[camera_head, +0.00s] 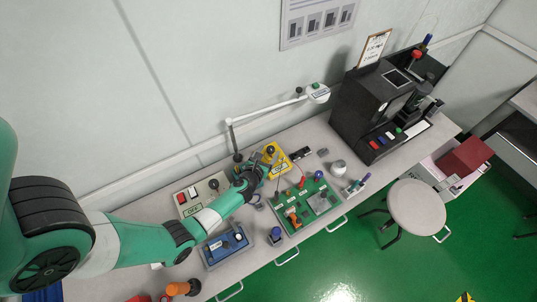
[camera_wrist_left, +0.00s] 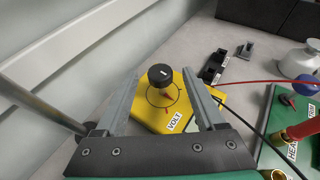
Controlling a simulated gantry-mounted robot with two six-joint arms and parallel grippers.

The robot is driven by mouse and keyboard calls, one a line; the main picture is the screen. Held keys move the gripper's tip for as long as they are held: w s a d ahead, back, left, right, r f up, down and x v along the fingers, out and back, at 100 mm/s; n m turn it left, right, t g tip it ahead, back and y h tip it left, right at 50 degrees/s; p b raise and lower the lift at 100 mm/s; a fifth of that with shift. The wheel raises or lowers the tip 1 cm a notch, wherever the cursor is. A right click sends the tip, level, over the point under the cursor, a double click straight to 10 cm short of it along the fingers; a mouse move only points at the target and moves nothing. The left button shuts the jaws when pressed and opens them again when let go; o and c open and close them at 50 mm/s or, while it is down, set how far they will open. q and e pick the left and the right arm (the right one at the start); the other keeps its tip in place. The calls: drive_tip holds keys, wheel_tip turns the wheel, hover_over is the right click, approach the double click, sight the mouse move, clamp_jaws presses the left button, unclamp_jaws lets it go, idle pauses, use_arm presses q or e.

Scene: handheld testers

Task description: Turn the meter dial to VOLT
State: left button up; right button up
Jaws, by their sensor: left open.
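The meter is a yellow box (camera_head: 284,168) on the bench, also in the left wrist view (camera_wrist_left: 208,97). Its round black dial (camera_wrist_left: 160,74) stands up from the top face and carries a small white mark. A ring is drawn around the dial's base, and a VOLT label (camera_wrist_left: 174,122) is at the near edge. Which position the dial is set to I cannot tell. My left gripper (camera_head: 262,165) is open at the meter. In the wrist view its fingers (camera_wrist_left: 160,82) lie either side of the dial, apart from it. My right gripper is not in view.
A green board (camera_head: 290,219) with red and black leads is right of the meter. A beige switch box (camera_head: 188,199) and a blue box (camera_head: 226,248) lie near my left arm. A lamp arm (camera_head: 265,112) rises behind the meter. A black machine (camera_head: 372,105) stands farther right.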

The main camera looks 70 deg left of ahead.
use_arm(q)
drive_tip(key=shift+w+a+f, duration=0.15)
drive_tip(key=shift+w+a, duration=0.05)
drive_tip(key=shift+a, duration=0.05)
